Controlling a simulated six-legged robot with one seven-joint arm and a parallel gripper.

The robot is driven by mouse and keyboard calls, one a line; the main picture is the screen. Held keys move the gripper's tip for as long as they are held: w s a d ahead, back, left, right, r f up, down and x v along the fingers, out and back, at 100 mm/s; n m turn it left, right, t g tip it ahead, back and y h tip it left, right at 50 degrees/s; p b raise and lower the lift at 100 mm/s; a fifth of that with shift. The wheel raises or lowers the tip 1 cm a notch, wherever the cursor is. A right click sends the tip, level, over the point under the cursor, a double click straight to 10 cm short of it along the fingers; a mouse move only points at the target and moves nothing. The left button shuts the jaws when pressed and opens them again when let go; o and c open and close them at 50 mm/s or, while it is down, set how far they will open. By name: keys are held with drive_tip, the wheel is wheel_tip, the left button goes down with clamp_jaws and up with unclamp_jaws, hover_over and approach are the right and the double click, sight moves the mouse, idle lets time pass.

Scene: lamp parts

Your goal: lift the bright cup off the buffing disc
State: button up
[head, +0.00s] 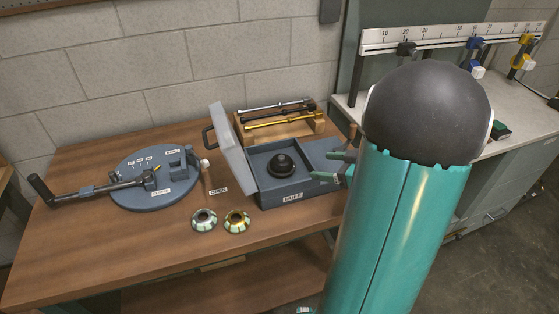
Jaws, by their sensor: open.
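The grey buffing box (262,197), labelled BUFF, stands open on the wooden table. Inside it is a round black disc with a black dome (283,163) at its middle. I see no bright cup on the disc. Two small ring-shaped cups lie on the table in front of the box: a silver one (204,220) and a gold one (237,221). My gripper (331,166) is at the right edge of the box, its green fingers apart and pointing left, with nothing seen between them. My arm hides what lies behind it.
The box's lid (231,147) stands raised at its left side. Behind is a wooden rack (278,128) with metal rods. A round blue-grey fixture (152,182) with a long crank is at left. A ruler rail (440,38) is on the right bench.

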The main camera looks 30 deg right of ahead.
sight(289, 163)
drive_tip(key=x, duration=0.7)
drive_tip(key=shift+w+a+f, duration=0.15)
drive_tip(key=shift+w+f, duration=0.05)
drive_tip(key=shift+w, duration=0.1)
drive_tip(key=x, duration=0.5)
drive_tip(key=shift+w+f, duration=0.25)
drive_tip(key=shift+f, duration=0.05)
drive_tip(key=c, duration=0.8)
drive_tip(key=shift+r, duration=0.1)
drive_tip(key=shift+c, duration=0.2)
